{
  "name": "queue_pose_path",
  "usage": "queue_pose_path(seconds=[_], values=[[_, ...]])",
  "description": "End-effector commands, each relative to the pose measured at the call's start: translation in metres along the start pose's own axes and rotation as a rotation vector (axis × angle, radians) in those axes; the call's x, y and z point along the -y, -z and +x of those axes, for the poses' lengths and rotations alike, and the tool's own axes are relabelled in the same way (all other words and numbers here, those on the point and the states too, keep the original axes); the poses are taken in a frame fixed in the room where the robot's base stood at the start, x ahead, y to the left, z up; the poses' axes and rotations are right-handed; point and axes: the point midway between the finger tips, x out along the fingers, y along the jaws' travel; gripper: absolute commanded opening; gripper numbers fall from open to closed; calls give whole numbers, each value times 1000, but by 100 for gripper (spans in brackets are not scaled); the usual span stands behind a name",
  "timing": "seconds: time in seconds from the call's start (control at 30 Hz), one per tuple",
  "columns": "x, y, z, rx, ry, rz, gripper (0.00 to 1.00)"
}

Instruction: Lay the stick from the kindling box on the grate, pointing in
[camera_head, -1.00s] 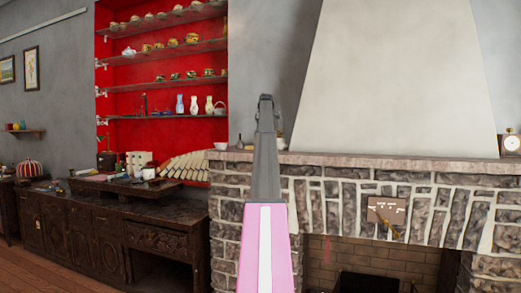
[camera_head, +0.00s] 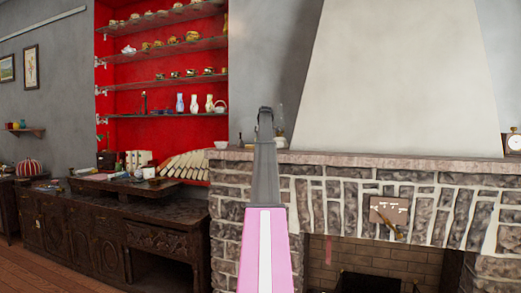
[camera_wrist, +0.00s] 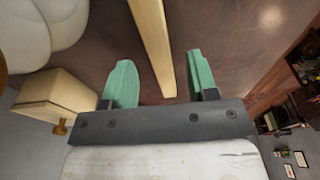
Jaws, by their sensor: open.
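My gripper (camera_wrist: 160,60) is open in the wrist view, with its two green fingers spread apart. A long pale wooden stick (camera_wrist: 152,40) lies between the fingers, with clear gaps on both sides; no finger is seen touching it. I cannot tell whether it rests in a kindling box, as no such box is clearly seen. In the head view my arm stands in front of the fireplace and the gripper's fingers cannot be made out. A dark grate-like shape (camera_head: 368,283) sits low in the fireplace opening, partly cut off by the frame's lower edge.
The stone fireplace (camera_head: 335,205) has a mantel shelf (camera_head: 400,158). A dark sideboard (camera_head: 90,215) on the left carries a row of pale slats (camera_head: 185,166). In the wrist view a pale wooden block (camera_wrist: 60,92) and white rounded shapes (camera_wrist: 45,30) are close on the left.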

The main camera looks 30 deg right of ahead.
Motion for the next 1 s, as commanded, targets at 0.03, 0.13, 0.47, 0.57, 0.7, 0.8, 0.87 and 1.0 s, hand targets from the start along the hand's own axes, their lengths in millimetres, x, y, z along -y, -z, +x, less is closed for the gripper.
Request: queue_pose_path(seconds=[0.03, 0.13, 0.47, 0.57, 0.7, 0.8, 0.87, 1.0], values=[[1, 0, 9, 1, 1, 0, 53], [1, 0, 20, 0, 1, 0, 53], [0, 0, 22, 0, 0, 0, 27], [0, 0, 22, 0, 0, 0, 0], [0, 0, 22, 0, 0, 0, 0], [0, 0, 22, 0, 0, 0, 0], [0, 0, 20, 0, 0, 0, 0], [-1, 2, 10, 0, -1, 0, 0]])
